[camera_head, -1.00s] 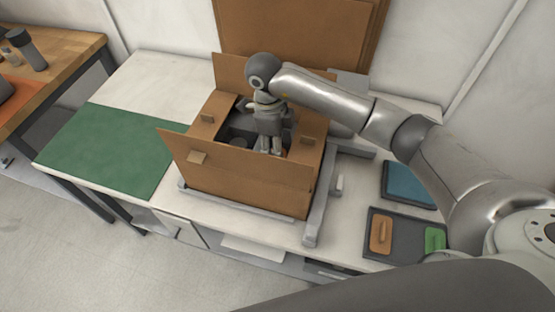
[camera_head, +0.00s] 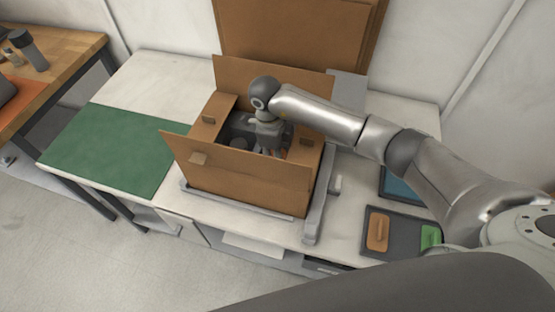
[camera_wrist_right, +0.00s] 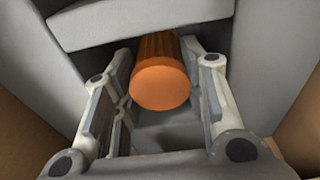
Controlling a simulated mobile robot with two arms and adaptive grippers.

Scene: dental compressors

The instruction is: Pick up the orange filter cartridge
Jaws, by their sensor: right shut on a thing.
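The orange filter cartridge (camera_wrist_right: 160,85) shows in the right wrist view as a ribbed cylinder with its smooth round end facing the camera. My right gripper (camera_head: 269,150) reaches down into the open brown box (camera_head: 250,187) in the head view. Its two fingers stand on either side of the cartridge in the wrist view, shut on it. The cartridge lies beneath a grey part and among grey walls inside the box. In the head view the cartridge cannot be made out. My left gripper is not in view.
The box has raised brown panels and stands in a grey frame (camera_head: 313,226) on a white bench. A green mat (camera_head: 112,148) lies to the left. A dark tray (camera_head: 402,240) with an orange piece and a green piece is at the right.

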